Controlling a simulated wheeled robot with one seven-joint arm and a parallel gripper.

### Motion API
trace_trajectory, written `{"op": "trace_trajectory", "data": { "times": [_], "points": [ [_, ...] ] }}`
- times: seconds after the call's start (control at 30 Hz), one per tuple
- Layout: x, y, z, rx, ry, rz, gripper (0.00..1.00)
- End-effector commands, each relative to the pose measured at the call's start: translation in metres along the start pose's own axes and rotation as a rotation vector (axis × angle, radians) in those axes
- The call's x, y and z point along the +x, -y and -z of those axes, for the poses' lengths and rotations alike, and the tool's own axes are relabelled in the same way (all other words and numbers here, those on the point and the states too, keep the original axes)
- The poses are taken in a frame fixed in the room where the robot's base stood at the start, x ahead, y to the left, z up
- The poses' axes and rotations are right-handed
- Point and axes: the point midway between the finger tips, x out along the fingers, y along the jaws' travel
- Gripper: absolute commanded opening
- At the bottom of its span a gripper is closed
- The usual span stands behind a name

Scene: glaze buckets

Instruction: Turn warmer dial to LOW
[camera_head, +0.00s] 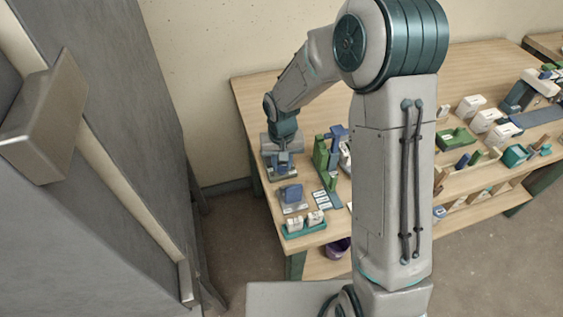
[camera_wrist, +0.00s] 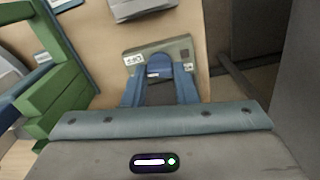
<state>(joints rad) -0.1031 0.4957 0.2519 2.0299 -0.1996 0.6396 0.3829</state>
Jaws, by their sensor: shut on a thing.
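The warmer (camera_wrist: 187,47) is a small grey-green box with pale labels on its top face, standing near the left end of the table in the head view (camera_head: 284,174). Its dial (camera_wrist: 160,63) is a small blue knob, mostly hidden between my fingers. My gripper (camera_wrist: 160,76) has blue fingers and is shut on the dial. In the head view my gripper (camera_head: 281,160) reaches down onto the warmer from above.
A green stand (camera_head: 320,153) is close right of the warmer. A grey cabinet (camera_head: 110,120) stands left, apart from the table (camera_head: 250,95).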

Motion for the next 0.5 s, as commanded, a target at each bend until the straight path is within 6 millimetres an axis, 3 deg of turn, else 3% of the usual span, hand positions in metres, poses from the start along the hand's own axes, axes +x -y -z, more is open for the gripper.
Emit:
{"op": "trace_trajectory", "data": {
  "times": [0.5],
  "points": [
    [-0.0010, 0.0017, 0.0004, -0.432, -0.003, 0.001, 0.03]
  ]
}}
